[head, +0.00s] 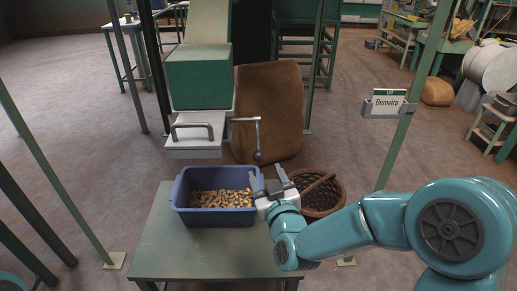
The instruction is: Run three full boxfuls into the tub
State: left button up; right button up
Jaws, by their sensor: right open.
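A blue tub (215,216) stands on the green table, with a layer of nuts (222,198) over its floor. Above and behind it is the hopper's green box (199,77) with a grey metal part below carrying a bar handle (192,130). A crank lever (257,138) hangs at that part's right side. My right gripper (267,180) is open and empty at the tub's right end, fingers pointing away from me. I cannot tell whether it touches the rim. The inside of the green box is hidden. My left gripper is not in view.
The green table (180,258) is bare in front of the tub. A wicker basket (322,194) stands right of the tub, partly behind my right gripper. A brown sack (269,112) stands behind. Green posts rise on both sides; the right one carries a "Benvira" sign (387,103).

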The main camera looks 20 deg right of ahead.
aim_at(260, 161)
jog(key=w+p, duration=0.1)
jog(key=w, duration=0.2)
jog(key=w+p, duration=0.1)
jog(key=w, duration=0.2)
jog(key=shift+w+d+r, duration=0.1)
jog(key=shift+w+d, duration=0.1)
jog(key=shift+w, duration=0.85)
